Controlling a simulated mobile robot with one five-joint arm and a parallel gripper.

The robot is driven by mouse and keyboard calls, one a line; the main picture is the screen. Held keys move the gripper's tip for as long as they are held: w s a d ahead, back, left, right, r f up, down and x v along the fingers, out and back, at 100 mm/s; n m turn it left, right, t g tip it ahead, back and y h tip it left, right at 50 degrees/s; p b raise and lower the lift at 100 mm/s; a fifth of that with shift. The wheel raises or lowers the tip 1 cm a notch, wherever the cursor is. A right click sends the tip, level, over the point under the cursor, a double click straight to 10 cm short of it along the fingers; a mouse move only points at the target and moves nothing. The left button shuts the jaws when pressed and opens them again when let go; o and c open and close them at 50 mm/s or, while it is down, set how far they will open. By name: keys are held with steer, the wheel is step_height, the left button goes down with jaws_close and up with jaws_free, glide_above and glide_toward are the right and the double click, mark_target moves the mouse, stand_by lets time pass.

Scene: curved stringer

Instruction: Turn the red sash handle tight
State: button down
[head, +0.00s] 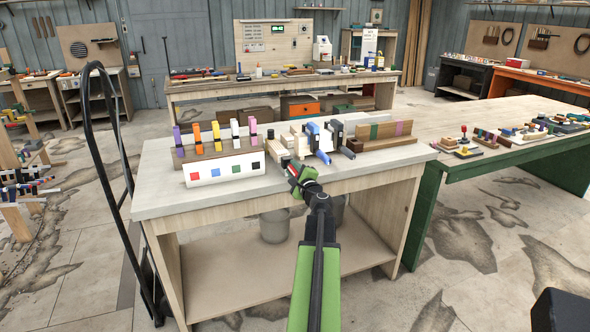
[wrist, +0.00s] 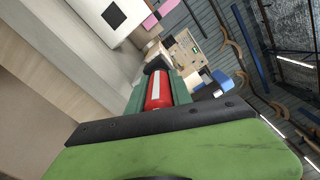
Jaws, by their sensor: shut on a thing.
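The red sash handle (wrist: 158,92) lies between my gripper's two green jaw pads in the wrist view, with a dark collar (wrist: 157,66) at its far end. My gripper (wrist: 158,96) is shut on this handle. In the head view my gripper (head: 299,180) is at the front edge of the near bench, and only a small bit of red (head: 292,171) shows there. The clamp that the handle belongs to is mostly hidden behind the gripper. I cannot tell how tight the handle is.
On the near bench (head: 160,196), a white block with coloured squares (head: 224,169) stands left of my gripper. Blue and black clamps (head: 325,140) and a striped wooden piece (head: 385,133) stand behind and right. A green-legged table (head: 460,165) adjoins on the right.

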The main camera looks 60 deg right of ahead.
steer(key=m, duration=0.6)
steer(key=shift+s+f, duration=0.1)
steer(key=shift+f, duration=0.05)
steer(key=m, duration=0.6)
steer(key=shift+m, duration=0.4)
steer(key=c, duration=1.1)
jaws_free()
steer(key=shift+c, duration=0.2)
steer(key=shift+a, duration=0.15)
